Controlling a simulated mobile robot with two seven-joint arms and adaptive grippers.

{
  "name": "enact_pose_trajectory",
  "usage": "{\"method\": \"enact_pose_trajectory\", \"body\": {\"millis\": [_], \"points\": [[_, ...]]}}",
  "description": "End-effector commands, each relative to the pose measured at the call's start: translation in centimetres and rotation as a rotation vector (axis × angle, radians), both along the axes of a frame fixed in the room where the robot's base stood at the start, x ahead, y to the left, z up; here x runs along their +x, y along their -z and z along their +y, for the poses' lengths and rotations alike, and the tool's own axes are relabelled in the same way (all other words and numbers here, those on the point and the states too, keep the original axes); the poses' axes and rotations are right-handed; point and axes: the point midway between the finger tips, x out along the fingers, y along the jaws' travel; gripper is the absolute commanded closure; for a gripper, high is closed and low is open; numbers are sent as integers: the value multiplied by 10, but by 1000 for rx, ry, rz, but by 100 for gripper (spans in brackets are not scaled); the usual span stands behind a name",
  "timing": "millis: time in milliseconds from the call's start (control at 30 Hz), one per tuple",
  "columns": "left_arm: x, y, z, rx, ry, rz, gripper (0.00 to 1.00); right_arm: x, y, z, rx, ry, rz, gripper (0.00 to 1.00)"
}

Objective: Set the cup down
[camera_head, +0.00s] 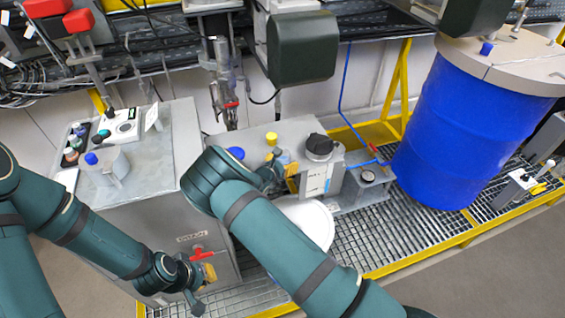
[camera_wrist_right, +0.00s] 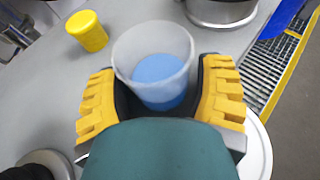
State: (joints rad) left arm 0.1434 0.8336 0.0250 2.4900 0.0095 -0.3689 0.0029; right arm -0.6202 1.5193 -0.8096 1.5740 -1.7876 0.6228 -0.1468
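The cup (camera_wrist_right: 155,60) is translucent, with blue liquid in its lower part. In the right wrist view it stands between the two yellow-padded fingers of my right gripper (camera_wrist_right: 160,100), which press close on both its sides. In the head view my right gripper (camera_head: 283,180) is over the front part of the grey bench top (camera_head: 290,130), partly hidden by my own forearm; the cup is hard to make out there. I cannot tell whether its base touches the bench. My left gripper (camera_head: 203,275) is low in front of the left cabinet; its finger opening is unclear.
A yellow-capped item (camera_head: 271,138) stands on the bench near the cup. A device with a black knob (camera_head: 319,147) is to the right. A white round lid (camera_head: 308,222) lies below the bench edge. A blue drum (camera_head: 450,130) stands far right. A grey jug (camera_head: 107,165) is left.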

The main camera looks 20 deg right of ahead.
Motion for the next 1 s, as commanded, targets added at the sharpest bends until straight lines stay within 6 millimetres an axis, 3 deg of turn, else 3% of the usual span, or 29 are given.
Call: {"method": "enact_pose_trajectory", "body": {"millis": [467,1000], "points": [[0,-4,0,-1,0,-1,100,-3,-6,4,0,-1,0,17],[0,-6,0,-1,0,0,100,-70,-43,66,0,-1,1,17]]}}
